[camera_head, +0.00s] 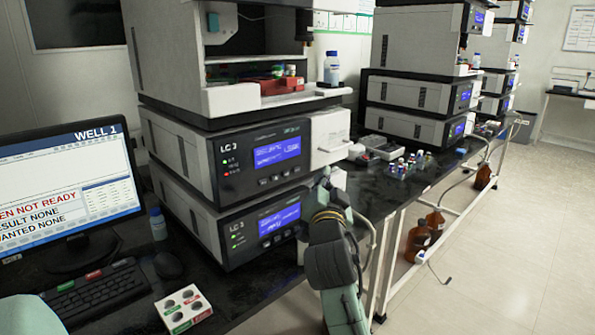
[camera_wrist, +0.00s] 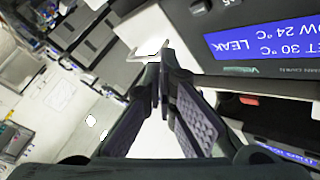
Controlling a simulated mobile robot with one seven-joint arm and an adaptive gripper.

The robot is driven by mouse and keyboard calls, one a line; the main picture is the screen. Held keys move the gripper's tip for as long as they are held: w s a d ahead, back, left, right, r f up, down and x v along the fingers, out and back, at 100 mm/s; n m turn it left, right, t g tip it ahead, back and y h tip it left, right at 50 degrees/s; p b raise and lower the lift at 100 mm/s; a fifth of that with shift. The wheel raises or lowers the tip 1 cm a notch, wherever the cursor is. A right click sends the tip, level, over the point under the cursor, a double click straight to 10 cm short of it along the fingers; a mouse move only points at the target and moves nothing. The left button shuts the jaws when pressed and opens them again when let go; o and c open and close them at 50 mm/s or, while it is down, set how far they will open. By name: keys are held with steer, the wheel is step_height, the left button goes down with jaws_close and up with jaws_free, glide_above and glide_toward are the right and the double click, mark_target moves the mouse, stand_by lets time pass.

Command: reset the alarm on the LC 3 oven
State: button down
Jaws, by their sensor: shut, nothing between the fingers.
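The LC 3 stack (camera_head: 235,147) stands left of centre in the head view. Its upper dark-fronted module has a lit blue display (camera_head: 277,152), a row of buttons below it and small green and red lights. A similar module with its own display (camera_head: 279,218) sits beneath. In the wrist view an oven display (camera_wrist: 268,40) appears upside down, showing a 30 °C set value, 24 °C now and LEAK. Part of a button (camera_wrist: 198,6) shows at the top edge. My gripper (camera_wrist: 163,66) is shut and empty, left of that display. In the head view it is partly hidden by my arm.
A monitor (camera_head: 60,190), keyboard (camera_head: 98,292) and a button box (camera_head: 183,308) are on the left bench. A white block (camera_head: 329,137) juts out right of the LC 3 display. Small vials (camera_head: 410,163) stand farther along the bench.

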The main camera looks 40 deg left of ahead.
mark_target(306, 160)
steer(key=shift+w+a, duration=0.15)
steer(key=shift+a, duration=2.1)
steer(key=shift+p, duration=0.3)
steer(key=shift+a, duration=0.4)
steer(key=shift+a, duration=0.45)
steer(key=shift+d, duration=0.85)
steer(key=d, duration=0.5)
steer(key=shift+s+p, duration=0.2)
steer(key=shift+p, duration=0.1)
